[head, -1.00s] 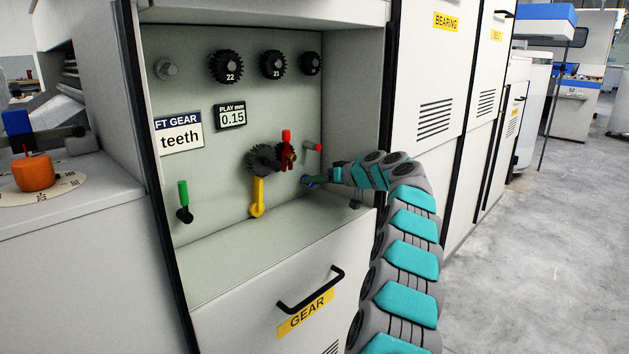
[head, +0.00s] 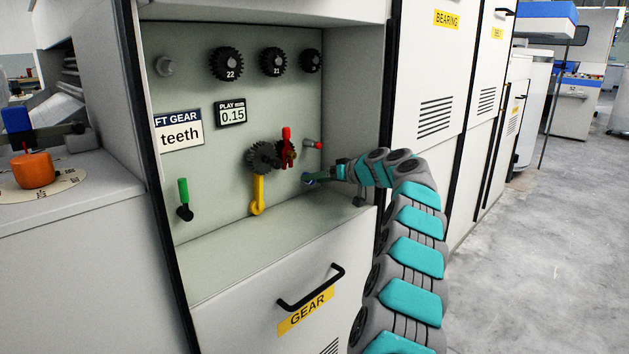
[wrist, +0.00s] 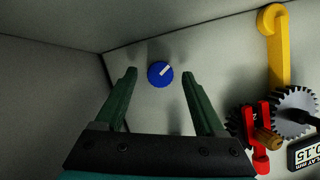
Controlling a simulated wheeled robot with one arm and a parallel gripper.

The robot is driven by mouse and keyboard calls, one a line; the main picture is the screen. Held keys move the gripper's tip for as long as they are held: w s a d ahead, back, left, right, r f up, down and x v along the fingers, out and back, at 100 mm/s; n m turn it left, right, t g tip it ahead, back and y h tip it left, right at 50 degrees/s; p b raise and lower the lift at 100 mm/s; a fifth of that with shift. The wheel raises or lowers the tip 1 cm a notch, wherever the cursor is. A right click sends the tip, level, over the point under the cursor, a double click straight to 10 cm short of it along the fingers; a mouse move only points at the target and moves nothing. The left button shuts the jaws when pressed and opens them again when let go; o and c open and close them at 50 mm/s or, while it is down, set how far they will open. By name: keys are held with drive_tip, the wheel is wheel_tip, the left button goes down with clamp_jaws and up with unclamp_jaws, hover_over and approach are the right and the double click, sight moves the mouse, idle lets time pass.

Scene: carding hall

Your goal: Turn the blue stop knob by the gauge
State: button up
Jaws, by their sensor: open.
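The blue knob (wrist: 160,74) is round with a white pointer line, which points up and right in the wrist view. It sits on the pale panel. My gripper (wrist: 159,76) is open, with one dark green finger on each side of the knob and a clear gap to both. The fingers seem to stop short of the panel; I cannot tell how far. In the head view my gripper (head: 319,177) is at the lower right of the recess and mostly covers the knob. The gauge (head: 231,114) reads "PLAY mm 0.15", above and left of the knob.
A yellow lever (head: 258,196), dark gears (head: 262,158), a red clamp (head: 287,148) and a red-tipped peg (head: 313,144) are close by. A green-handled lever (head: 184,199) is farther left. The recess's side wall (head: 352,100) stands right of the knob; its ledge (head: 235,255) is bare.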

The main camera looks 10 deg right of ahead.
drive_tip(key=v, duration=0.6)
drive_tip(key=shift+s+d+r+b, duration=0.15)
drive_tip(key=shift+s+d+b, duration=0.1)
drive_tip(key=shift+b, duration=0.1)
drive_tip(key=shift+a, duration=0.1)
drive_tip(key=s+a+g+h+p, duration=0.1)
drive_tip(key=s+a+g, duration=0.3)
drive_tip(key=s+a, duration=0.75)
drive_tip(key=s+a+g, duration=0.3)
drive_tip(key=s+a, duration=0.4)
drive_tip(key=s, duration=0.9)
drive_tip(key=s+d+f+m+g+h, duration=0.1)
drive_tip(key=s+d+f+h, duration=0.2)
drive_tip(key=s, duration=0.9)
drive_tip(key=s+d+f+m+g+h+p, duration=0.1)
drive_tip(key=s+d+f, duration=0.4)
drive_tip(key=s, duration=0.7)
drive_tip(key=s+d+f+m+g+h, duration=0.2)
drive_tip(key=s+d+f+h, duration=0.2)
drive_tip(key=s+f, duration=0.3)
drive_tip(key=s, duration=0.5)
drive_tip(key=shift+d+g+h+p, duration=0.3)
drive_tip(key=shift+d+h, duration=0.05)
drive_tip(key=shift+h, duration=0.05)
